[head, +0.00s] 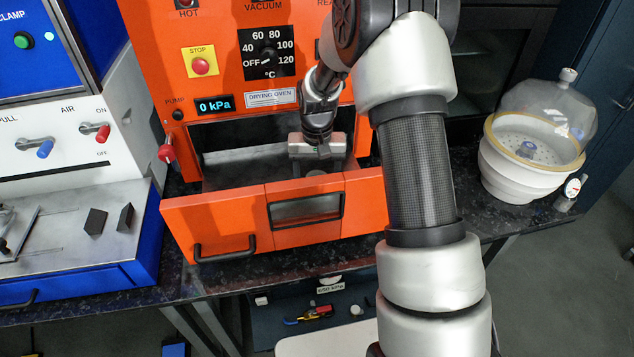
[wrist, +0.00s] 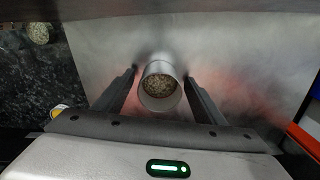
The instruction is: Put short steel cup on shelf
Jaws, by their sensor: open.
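The short steel cup (wrist: 160,90) shows in the wrist view with its round mouth toward the camera; its inside looks speckled. My gripper (wrist: 160,74) is open, with one finger on each side of the cup and a visible gap at both sides. A smooth steel surface (wrist: 235,60) lies behind and around the cup. In the head view my gripper (head: 317,163) reaches into the opening of the orange drying oven (head: 225,75), and the cup cannot be made out there. A grey metal surface (head: 235,156) shows inside the oven; I cannot tell whether it is the shelf.
The oven's orange front panel (head: 215,222) stands below the opening with a black handle. A white bowl with a clear dome (head: 523,165) stands on the dark speckled counter at right. A blue-and-white machine (head: 60,130) is at left. My arm hides the oven's right side.

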